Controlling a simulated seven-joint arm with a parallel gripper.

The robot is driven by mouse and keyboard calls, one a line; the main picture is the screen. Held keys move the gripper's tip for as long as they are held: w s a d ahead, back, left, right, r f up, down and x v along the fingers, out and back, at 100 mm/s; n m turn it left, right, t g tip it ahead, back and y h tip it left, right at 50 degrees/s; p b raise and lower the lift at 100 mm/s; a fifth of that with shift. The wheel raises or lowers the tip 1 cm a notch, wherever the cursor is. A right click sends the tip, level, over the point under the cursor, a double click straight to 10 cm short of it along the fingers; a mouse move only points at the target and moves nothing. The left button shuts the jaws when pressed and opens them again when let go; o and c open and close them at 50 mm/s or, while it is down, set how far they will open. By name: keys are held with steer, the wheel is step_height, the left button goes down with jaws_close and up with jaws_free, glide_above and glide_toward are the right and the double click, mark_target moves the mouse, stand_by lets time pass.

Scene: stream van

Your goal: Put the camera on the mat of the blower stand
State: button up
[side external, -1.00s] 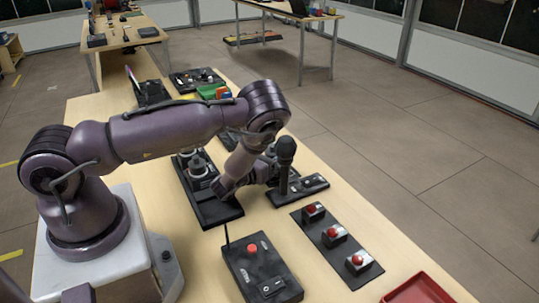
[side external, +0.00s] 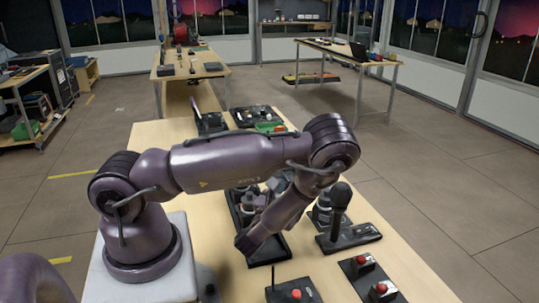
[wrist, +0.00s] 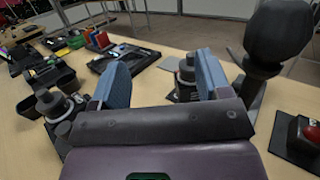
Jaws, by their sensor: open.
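My gripper (wrist: 160,76) is open, with two blue-grey fingers apart and nothing clasped between them. It also shows low over the table in the side view (side external: 277,190), partly hidden by my wrist. A grey and black round device (wrist: 187,72) shows beyond the fingers, close to the right one in the picture. A similar round device (wrist: 52,105) stands left of the left finger. In the side view one (side external: 322,210) stands beside the microphone and the other is mostly hidden by my arm. I cannot tell which is the camera or which base is the blower stand's mat.
A black microphone (side external: 340,197) stands upright on a dark base (side external: 352,237), close on the right. A long black tray (side external: 268,252) lies beneath my wrist. Red-button boxes (side external: 381,289) are nearer. Small bins (wrist: 98,40) and dark trays are farther along. Bare tabletop (side external: 225,270) shows at left.

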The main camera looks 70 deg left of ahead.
steer(key=s+a+r+n+g+y, duration=0.1)
steer(key=s+r+n+g, duration=0.5)
steer(key=n+g, duration=0.45)
steer(key=s+a+r+n+g+y, duration=0.2)
steer(key=s+r+n+g, duration=0.2)
steer(key=r+n+g, duration=0.6)
steer(key=s+d+r+n+t+h, duration=0.1)
steer(key=d+r+n+t+h, duration=0.2)
steer(key=d+h, duration=0.4)
steer(key=s+d+r+n+t+h, duration=0.1)
steer(key=d+r+n+t+h, duration=0.3)
steer(key=d+t+h, duration=0.3)
steer(key=d+r+h, duration=0.1)
steer(key=d, duration=0.2)
steer(key=shift+s+d, duration=0.3)
steer(key=shift+s, duration=0.1)
